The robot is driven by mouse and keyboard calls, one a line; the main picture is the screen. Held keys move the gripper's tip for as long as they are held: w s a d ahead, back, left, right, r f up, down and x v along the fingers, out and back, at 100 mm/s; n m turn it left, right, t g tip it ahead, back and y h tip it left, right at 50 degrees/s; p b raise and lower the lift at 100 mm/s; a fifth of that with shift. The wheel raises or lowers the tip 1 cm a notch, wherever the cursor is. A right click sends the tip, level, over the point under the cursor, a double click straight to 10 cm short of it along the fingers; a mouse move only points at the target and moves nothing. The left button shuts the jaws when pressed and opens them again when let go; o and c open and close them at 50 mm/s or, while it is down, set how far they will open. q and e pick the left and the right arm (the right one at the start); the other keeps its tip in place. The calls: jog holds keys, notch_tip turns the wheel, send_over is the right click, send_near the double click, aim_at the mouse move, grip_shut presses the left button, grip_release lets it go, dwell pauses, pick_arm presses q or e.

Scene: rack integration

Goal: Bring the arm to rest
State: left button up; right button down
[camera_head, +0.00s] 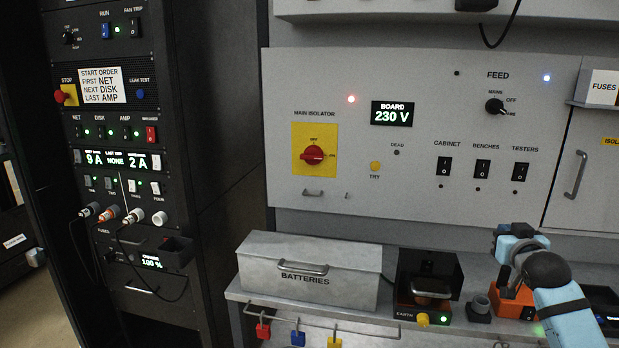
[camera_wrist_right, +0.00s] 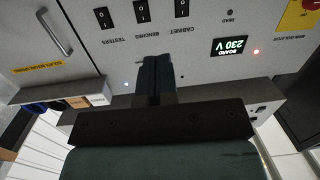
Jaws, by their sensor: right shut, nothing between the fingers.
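My right arm (camera_head: 565,310) comes in from the lower right in the head view, in front of the bench and below the grey feed panel (camera_head: 420,185). Its wrist end is bent up near the panel's lower edge. In the right wrist view my right gripper (camera_wrist_right: 157,65) has its dark fingers together, with nothing between them. The panel (camera_wrist_right: 195,50) appears upside down behind the fingers, with its switches and the 230 V display. I cannot tell the gap from fingers to panel. My left gripper is not in view.
A BATTERIES box (camera_head: 308,278), a black EARTH unit (camera_head: 428,285) and an orange device (camera_head: 512,300) stand on the bench close to my arm. A dark rack (camera_head: 115,130) stands left. Coloured padlocks (camera_head: 297,338) hang from the front rail. A black cable (camera_head: 500,35) hangs above the panel.

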jog(key=s+a+f+n+g+y+p, duration=0.2)
jog(key=s+a+f, duration=0.45)
jog(key=f, duration=0.45)
jog(key=s+a+f+n+g+y+p, duration=0.1)
jog(key=s+a+f+p, duration=0.1)
jog(key=s+a+f, duration=0.65)
pick_arm(q)
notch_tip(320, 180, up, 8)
jog(key=p, duration=0.3)
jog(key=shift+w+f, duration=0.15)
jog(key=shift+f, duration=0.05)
pick_arm(e)
jog(key=s+a+f+g+y, duration=0.1)
jog(key=s+a+f, duration=0.2)
jog(key=s, duration=0.5)
jog(key=s+a+f+g+y, duration=0.1)
jog(key=s+a+f, duration=0.2)
jog(key=s+f, duration=0.2)
jog(key=s+a+f+n, duration=0.1)
jog(key=s+a+f, duration=0.2)
jog(key=s, duration=0.7)
jog(key=shift+s+f+g+y, duration=0.3)
jog(key=shift+f+g+y, duration=0.1)
jog(key=shift+f, duration=0.25)
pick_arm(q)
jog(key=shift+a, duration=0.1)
pick_arm(e)
jog(key=shift+w, duration=0.1)
